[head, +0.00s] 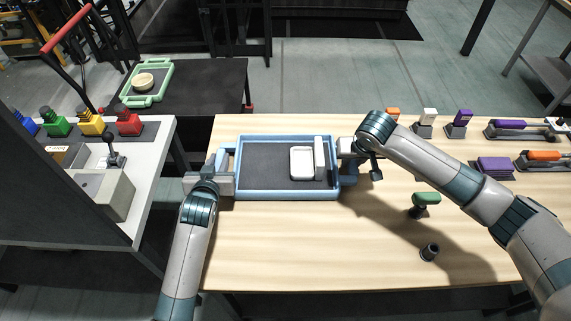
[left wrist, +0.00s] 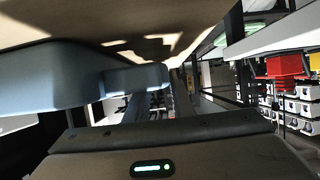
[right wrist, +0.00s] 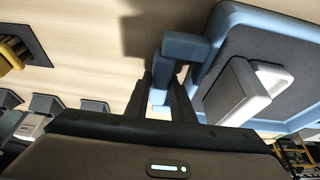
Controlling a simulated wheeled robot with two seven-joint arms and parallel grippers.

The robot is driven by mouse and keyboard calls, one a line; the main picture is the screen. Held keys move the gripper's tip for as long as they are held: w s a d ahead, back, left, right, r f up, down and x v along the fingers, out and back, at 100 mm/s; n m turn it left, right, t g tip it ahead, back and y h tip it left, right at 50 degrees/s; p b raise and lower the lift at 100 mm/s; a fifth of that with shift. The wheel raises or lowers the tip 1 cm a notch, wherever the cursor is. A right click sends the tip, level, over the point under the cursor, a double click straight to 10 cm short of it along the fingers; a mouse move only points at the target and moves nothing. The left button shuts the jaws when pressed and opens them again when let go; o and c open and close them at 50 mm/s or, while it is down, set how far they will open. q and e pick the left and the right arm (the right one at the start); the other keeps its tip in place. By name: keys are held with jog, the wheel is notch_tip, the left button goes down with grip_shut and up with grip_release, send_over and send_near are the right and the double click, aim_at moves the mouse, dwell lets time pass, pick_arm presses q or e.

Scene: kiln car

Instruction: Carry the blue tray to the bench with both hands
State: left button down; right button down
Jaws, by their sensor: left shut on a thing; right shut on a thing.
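The blue tray (head: 285,196) has a dark grey floor and appears level over the pale wooden bench (head: 270,245). I cannot tell whether it touches the bench top. A white dish (head: 302,176) and a white upright block (head: 319,155) stand in its right half. My left gripper (head: 222,180) is shut on the tray's left handle, a blue bar that also shows in the left wrist view (left wrist: 150,78). My right gripper (head: 350,165) is shut on the right handle, which shows between the fingers in the right wrist view (right wrist: 185,48). My right forearm hides part of the bench.
A green-topped stamp-like tool (head: 426,198) and a small dark cup (head: 430,252) stand on the bench at right. Several purple, orange and white tools line its far right. A green tray (head: 147,98) sits on a dark table at back left. The bench's front middle is clear.

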pick_arm(q)
jog(key=c, duration=1.5)
grip_release()
jog(key=shift+c, duration=0.2)
pick_arm(e)
jog(key=c, duration=1.5)
grip_release()
jog(key=shift+c, duration=0.2)
pick_arm(q)
jog(key=shift+s, duration=0.15)
jog(key=v, duration=1.2)
pick_arm(e)
jog(key=shift+r, duration=0.1)
jog(key=v, duration=1.2)
